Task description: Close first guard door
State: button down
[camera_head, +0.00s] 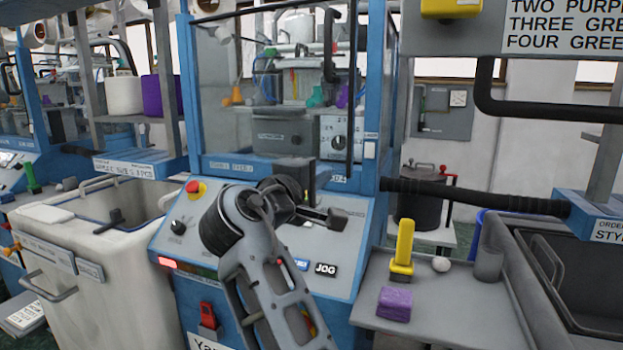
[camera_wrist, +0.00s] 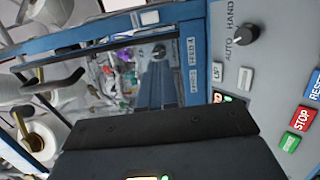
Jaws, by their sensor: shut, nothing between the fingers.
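The first guard door is a clear panel (camera_head: 225,120) in a blue frame on the knitting machine at the centre of the head view, above the sloped control panel. A dark upright bar (camera_head: 351,95) shows near its right side. I cannot tell whether the door sits fully against its frame. The blue frame and clear pane (camera_wrist: 130,70) also show in the wrist view, turned sideways. My gripper (camera_head: 295,170) is shut and empty, in front of the door's lower edge and above the control panel. It shows as a dark block (camera_wrist: 165,130) low in the wrist view.
The control panel (camera_head: 330,250) has several buttons and knobs under my arm. A white bin (camera_head: 90,250) stands left. At right are a grey shelf (camera_head: 445,310) with a yellow object (camera_head: 403,245) and purple block (camera_head: 395,303), and a black padded bar (camera_head: 480,198).

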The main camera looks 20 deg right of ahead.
aim_at(345, 162)
jog(key=p+x, duration=0.1)
jog(key=x, duration=0.7)
jog(key=shift+w+d, duration=0.15)
